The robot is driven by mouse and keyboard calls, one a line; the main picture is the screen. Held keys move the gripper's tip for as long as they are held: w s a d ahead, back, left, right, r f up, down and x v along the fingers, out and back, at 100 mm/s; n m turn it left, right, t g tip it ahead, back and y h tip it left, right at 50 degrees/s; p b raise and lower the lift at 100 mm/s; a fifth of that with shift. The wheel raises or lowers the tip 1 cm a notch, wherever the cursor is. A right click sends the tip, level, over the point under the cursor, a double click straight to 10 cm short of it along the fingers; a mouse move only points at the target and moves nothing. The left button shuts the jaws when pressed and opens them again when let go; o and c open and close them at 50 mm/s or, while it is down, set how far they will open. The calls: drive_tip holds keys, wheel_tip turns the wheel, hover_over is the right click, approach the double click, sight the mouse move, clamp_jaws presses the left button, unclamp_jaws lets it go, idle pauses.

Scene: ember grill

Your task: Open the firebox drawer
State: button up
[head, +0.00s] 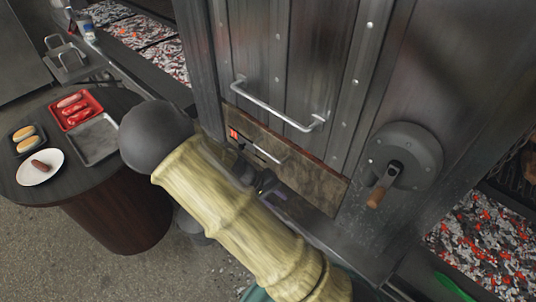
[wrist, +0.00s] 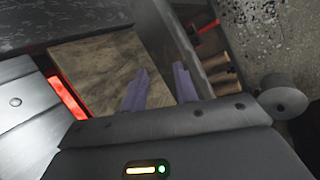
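The firebox drawer (head: 310,172) has a worn brown front set low in the grey metal cabinet, beneath the larger door. It looks shut. Its short metal bar handle (head: 268,154) shows just above my gripper (head: 270,187) in the head view. My arm covers part of the drawer's lower left. In the wrist view the two purple fingers of my gripper (wrist: 161,75) stand apart, with no object clearly held between them. The brown drawer front (wrist: 95,72) shows behind and left of them there. I cannot make out the handle in the wrist view.
A long door handle (head: 277,110) sits above the drawer. A round plate with a wooden-handled crank (head: 382,185) is at the right. Glowing coals (head: 485,245) lie at the far right. A round table (head: 60,190) with trays and food stands at the left.

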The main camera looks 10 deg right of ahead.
sight(267, 152)
drive_tip(key=w+a+r+n+t+h, duration=0.2)
drive_tip(key=w+a+n+t+h, duration=0.3)
drive_tip(key=w+a+t, duration=0.4)
drive_tip(key=a+h+b, duration=0.1)
drive_tip(key=a, duration=0.2)
drive_tip(key=shift+r+t, duration=0.3)
drive_tip(key=shift+w, duration=0.15)
drive_tip(key=p+x, duration=0.4)
drive_tip(key=x, duration=1.3)
drive_tip(key=shift+d, duration=0.2)
drive_tip(key=shift+c, duration=0.2)
clamp_jaws()
